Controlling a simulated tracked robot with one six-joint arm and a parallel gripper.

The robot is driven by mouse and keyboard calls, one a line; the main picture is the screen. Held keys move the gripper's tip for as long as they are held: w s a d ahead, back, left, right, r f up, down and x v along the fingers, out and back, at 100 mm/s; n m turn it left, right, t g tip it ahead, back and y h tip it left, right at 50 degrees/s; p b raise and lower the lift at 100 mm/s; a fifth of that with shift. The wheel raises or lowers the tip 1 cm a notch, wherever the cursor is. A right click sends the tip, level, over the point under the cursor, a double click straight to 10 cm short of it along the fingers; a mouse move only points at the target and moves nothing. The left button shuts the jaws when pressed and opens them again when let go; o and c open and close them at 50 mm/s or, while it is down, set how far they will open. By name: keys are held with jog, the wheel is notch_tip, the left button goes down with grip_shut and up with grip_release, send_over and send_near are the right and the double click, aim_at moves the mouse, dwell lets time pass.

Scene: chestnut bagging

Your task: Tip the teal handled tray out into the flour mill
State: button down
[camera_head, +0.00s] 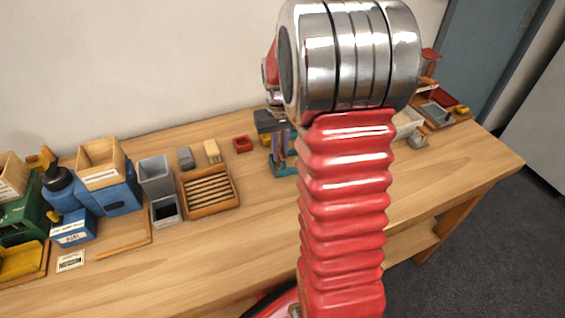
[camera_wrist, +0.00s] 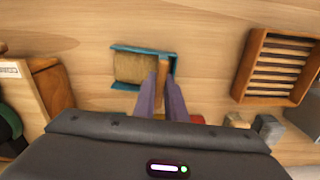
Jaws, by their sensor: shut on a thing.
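The teal handled tray (camera_wrist: 143,48) lies below my gripper in the wrist view, with a grainy tan-brown fill inside. My gripper (camera_wrist: 162,75) has its purple fingers close together on the tray's wooden handle at its right side. In the head view a bit of the teal tray (camera_head: 284,171) shows under my gripper (camera_head: 283,152), low at the table; my red arm hides part of that area. I cannot tell for sure which machine is the flour mill; a blue machine (camera_head: 122,198) with an open wooden hopper (camera_head: 101,160) stands at the left.
A slatted wooden tray (camera_head: 209,191), grey bins (camera_head: 156,176) and a small red tray (camera_head: 243,144) stand left of my gripper. A green machine (camera_head: 25,218) is at far left. Small trays (camera_head: 437,114) crowd the right end. The table's front middle is clear.

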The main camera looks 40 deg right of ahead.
jog(key=shift+r, duration=0.15)
jog(key=shift+r, duration=2.4)
jog(key=shift+s, duration=0.15)
